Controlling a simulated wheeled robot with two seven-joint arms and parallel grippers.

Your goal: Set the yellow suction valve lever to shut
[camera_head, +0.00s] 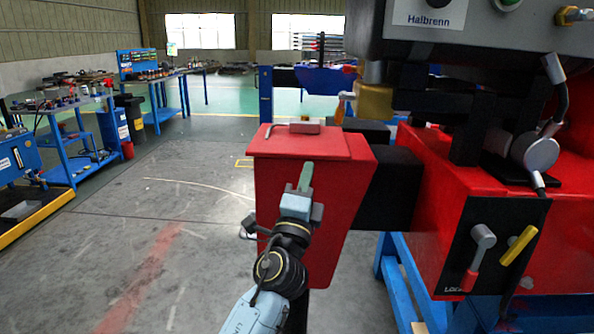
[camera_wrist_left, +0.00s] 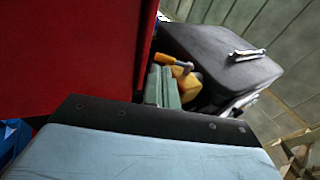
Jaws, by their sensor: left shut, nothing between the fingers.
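The yellow suction valve lever (camera_head: 518,245) is on a black panel at the right of the head view, on the front of the red machine body. It slants up to the right. A grey lever with a red end (camera_head: 478,254) is beside it on the left. My left gripper (camera_head: 306,177) is shut and empty in front of the red box, well left of the yellow lever. Its greenish fingers (camera_wrist_left: 163,87) also show in the left wrist view, near a red surface. My right gripper is not in view.
Blue stand legs (camera_head: 398,285) are below the machine. Blue workbenches (camera_head: 75,150) are at the left, with clear floor between.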

